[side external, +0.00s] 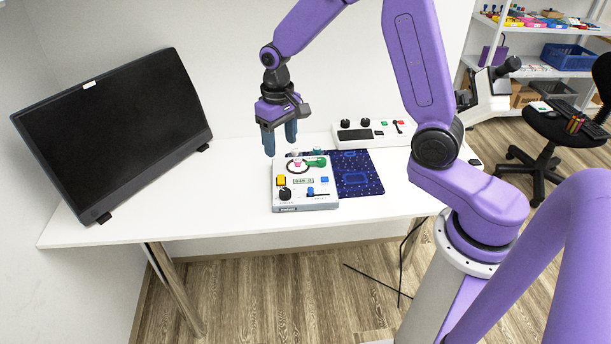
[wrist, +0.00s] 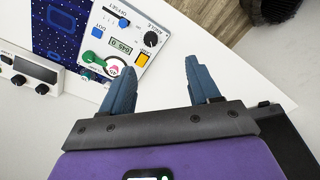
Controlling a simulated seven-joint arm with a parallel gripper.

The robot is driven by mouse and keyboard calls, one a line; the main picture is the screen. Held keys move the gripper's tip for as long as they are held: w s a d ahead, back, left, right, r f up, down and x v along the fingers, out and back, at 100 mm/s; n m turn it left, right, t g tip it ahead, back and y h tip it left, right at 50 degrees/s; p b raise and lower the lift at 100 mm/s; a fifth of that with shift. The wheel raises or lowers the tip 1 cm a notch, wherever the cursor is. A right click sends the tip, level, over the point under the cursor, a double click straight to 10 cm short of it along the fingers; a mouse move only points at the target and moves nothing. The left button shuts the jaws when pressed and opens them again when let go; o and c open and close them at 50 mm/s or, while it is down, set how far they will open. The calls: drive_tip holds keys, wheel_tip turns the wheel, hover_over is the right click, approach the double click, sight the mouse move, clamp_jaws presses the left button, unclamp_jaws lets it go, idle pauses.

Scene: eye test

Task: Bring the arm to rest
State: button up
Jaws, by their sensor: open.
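My gripper (side external: 280,145) hangs above the white table (side external: 150,222), fingers down, open and empty. Its two blue fingers stand apart in the wrist view (wrist: 158,65), with nothing between them. Below and in front of it lies a white control box (side external: 322,203) with a yellow button, a black knob, a blue slider, a green part and a small display. The box also shows in the wrist view (wrist: 112,72), beyond the fingertips. The fingertips appear clear of the box; the exact height is hard to tell.
A dark blue patterned mat (side external: 368,187) lies right of the box. A long white panel (side external: 350,137) with knobs stands behind it. A large black monitor (side external: 115,130) stands on the left. The table's front left is bare. A chair (side external: 548,130) and shelves (side external: 570,62) are at the far right.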

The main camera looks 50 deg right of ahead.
drive_tip(key=s+a+r+n, duration=0.2)
drive_tip(key=s+a+n, duration=0.1)
drive_tip(key=s, duration=0.3)
drive_tip(key=s+a+r+n, duration=0.2)
drive_tip(key=s+r+n, duration=0.1)
drive_tip(key=s, duration=0.4)
drive_tip(key=s+d+r+n, duration=0.1)
drive_tip(key=s+n, duration=0.6)
drive_tip(key=s, duration=0.9)
drive_tip(key=shift+s+d+r+y, duration=0.2)
drive_tip(key=shift+d+y, duration=0.1)
drive_tip(key=shift+d, duration=0.3)
drive_tip(key=shift+w, duration=0.1)
drive_tip(key=shift+c, duration=0.2)
